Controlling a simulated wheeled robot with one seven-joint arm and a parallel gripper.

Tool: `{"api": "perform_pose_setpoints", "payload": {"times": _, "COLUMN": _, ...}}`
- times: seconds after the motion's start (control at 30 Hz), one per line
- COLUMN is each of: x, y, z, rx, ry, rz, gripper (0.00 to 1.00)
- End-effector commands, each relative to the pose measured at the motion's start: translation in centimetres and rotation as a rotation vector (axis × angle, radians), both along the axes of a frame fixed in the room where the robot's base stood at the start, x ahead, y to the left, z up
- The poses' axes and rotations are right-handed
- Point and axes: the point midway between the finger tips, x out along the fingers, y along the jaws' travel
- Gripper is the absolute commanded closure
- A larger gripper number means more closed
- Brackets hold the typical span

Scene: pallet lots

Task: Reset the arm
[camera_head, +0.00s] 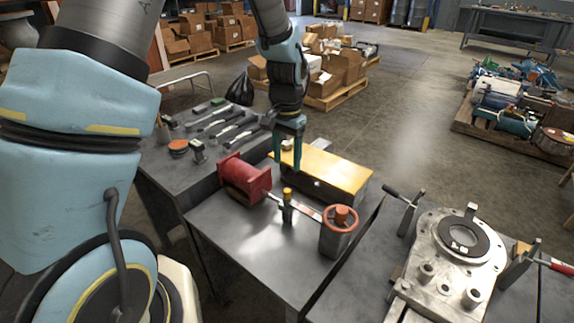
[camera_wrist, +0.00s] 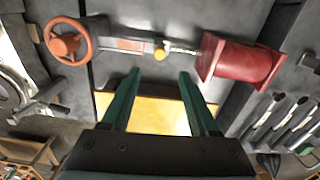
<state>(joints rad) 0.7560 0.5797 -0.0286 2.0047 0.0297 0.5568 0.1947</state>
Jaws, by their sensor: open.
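My gripper (camera_head: 289,150) points down over the grey workbench, at the near side of a box with a yellow top (camera_head: 325,171). In the wrist view my gripper (camera_wrist: 158,78) is open, with two green fingers apart and nothing between them. The yellow top also shows in the wrist view (camera_wrist: 155,115), behind and between the fingers.
A red cylinder (camera_head: 243,178), a yellow-capped valve (camera_head: 287,206) and an orange handwheel (camera_head: 341,217) stand on the bench (camera_head: 240,237). Tools lie on the left bench. A metal flange fixture (camera_head: 460,245) is at right. Pallets with boxes (camera_head: 335,95) stand behind; the floor between is open.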

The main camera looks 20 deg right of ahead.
Motion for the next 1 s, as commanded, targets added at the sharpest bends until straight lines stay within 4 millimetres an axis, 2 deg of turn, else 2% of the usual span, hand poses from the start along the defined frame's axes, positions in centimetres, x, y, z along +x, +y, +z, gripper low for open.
{"api": "perform_pose_setpoints", "payload": {"times": 0.4, "x": 0.0, "y": 0.1, "z": 0.0, "rx": 0.0, "ry": 0.0, "rz": 0.002, "gripper": 0.39}}
{"api": "perform_pose_setpoints", "payload": {"times": 0.47, "x": 0.3, "y": 0.6, "z": 0.3, "rx": -0.001, "ry": -0.002, "rz": 0.016, "gripper": 0.39}}
{"api": "perform_pose_setpoints", "payload": {"times": 0.53, "x": 0.8, "y": 2.3, "z": 1.0, "rx": -0.006, "ry": -0.007, "rz": 0.06, "gripper": 0.39}}
{"api": "perform_pose_setpoints", "payload": {"times": 0.57, "x": 1.2, "y": 3.4, "z": 1.5, "rx": -0.01, "ry": -0.011, "rz": 0.09, "gripper": 0.39}}
{"api": "perform_pose_setpoints", "payload": {"times": 0.67, "x": 2.1, "y": 8.6, "z": 3.5, "rx": -0.024, "ry": -0.029, "rz": 0.229, "gripper": 0.39}}
{"api": "perform_pose_setpoints", "payload": {"times": 0.77, "x": 2.1, "y": 15.2, "z": 5.6, "rx": -0.04, "ry": -0.053, "rz": 0.41, "gripper": 0.39}}
{"api": "perform_pose_setpoints", "payload": {"times": 0.8, "x": 1.7, "y": 17.8, "z": 6.4, "rx": -0.047, "ry": -0.062, "rz": 0.481, "gripper": 0.39}}
{"api": "perform_pose_setpoints", "payload": {"times": 0.9, "x": 0.1, "y": 23.1, "z": 7.7, "rx": -0.061, "ry": -0.085, "rz": 0.647, "gripper": 0.39}}
{"api": "perform_pose_setpoints", "payload": {"times": 1.0, "x": -1.7, "y": 26.9, "z": 8.5, "rx": -0.07, "ry": -0.102, "rz": 0.776, "gripper": 0.39}}
